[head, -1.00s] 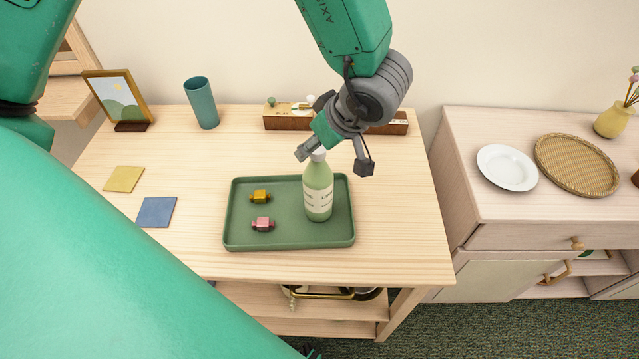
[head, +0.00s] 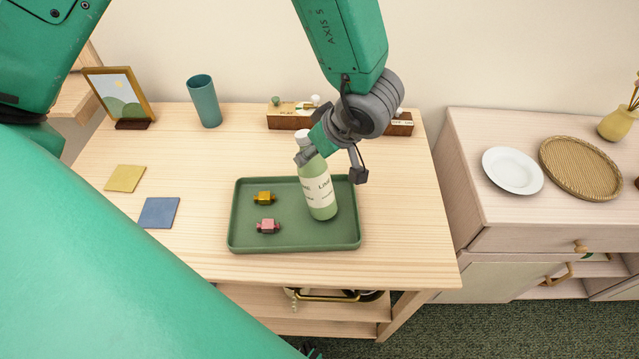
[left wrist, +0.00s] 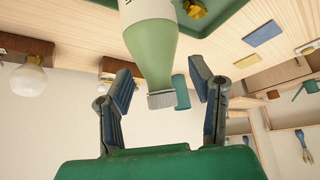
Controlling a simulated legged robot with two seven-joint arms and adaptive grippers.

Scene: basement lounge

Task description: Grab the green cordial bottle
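The green cordial bottle (head: 320,190) has a white label and a pale cap. It stands tilted on the green tray (head: 240,238), its top leaning left, its base at the tray's right part. My left gripper (head: 331,168) is at the bottle's neck, one finger crossing in front of it, the other apart to the right. In the left wrist view the bottle (left wrist: 155,50) and its grey cap lie between the two spread fingers (left wrist: 161,88), with gaps on both sides. Whether a finger touches the bottle I cannot tell. My right gripper is not in view.
A gold candy (head: 264,198) and a pink candy (head: 268,226) lie on the tray. A teal cup (head: 204,101), a picture frame (head: 119,98) and a wooden box (head: 288,119) stand behind. Yellow (head: 125,178) and blue (head: 159,212) coasters lie left. The table's front right is clear.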

